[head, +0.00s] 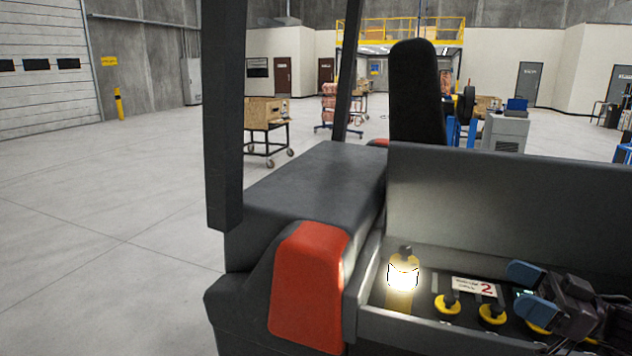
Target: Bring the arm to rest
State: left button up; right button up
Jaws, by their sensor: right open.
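My right gripper (546,272) is at the lower right, over the control panel of a dark vehicle. Its blue-tipped fingers are apart, and I see nothing between them. Its arm leaves the picture at the lower right corner. Beneath and beside it, a yellow-based knob (536,328) is partly hidden by the gripper. I cannot tell whether the two touch. My left gripper is not in view.
The panel also holds a brightly lit lamp-like part (403,276), black knobs on yellow bases (447,304) and a label with a red 2 (478,288). The vehicle's raised back panel (490,205) stands behind the gripper. Open floor (100,230) lies left.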

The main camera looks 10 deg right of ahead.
jog(key=s+a+f+m+t+h, duration=0.1)
jog(key=a+f+m+t+h, duration=0.3)
jog(key=f, duration=0.3)
jog(key=s+a+f+m+t+h, duration=0.1)
jog(key=a+f+m+t+h, duration=0.2)
jog(key=f+m+t+h, duration=0.4)
jog(key=s+d+f+n+g+h, duration=0.3)
jog(key=s+f+g, duration=0.3)
jog(key=f, duration=0.4)
jog(key=s+d+f+n+g+h, duration=0.2)
jog(key=s+f+n+g+h, duration=0.15)
jog(key=s+f+g, duration=0.45)
jog(key=w+a+f+m+t, duration=0.1)
jog(key=w+a+f+m, duration=0.1)
jog(key=a, duration=0.4)
jog(key=w+a+f+m+t, duration=0.1)
jog(key=w+a+m, duration=0.15)
jog(key=a, duration=0.35)
notch_tip(320, 180, down, 11)
jog(key=s+b, duration=0.1)
jog(key=b, duration=0.9)
jog(key=shift+s, duration=0.2)
jog(key=shift+y, duration=0.25)
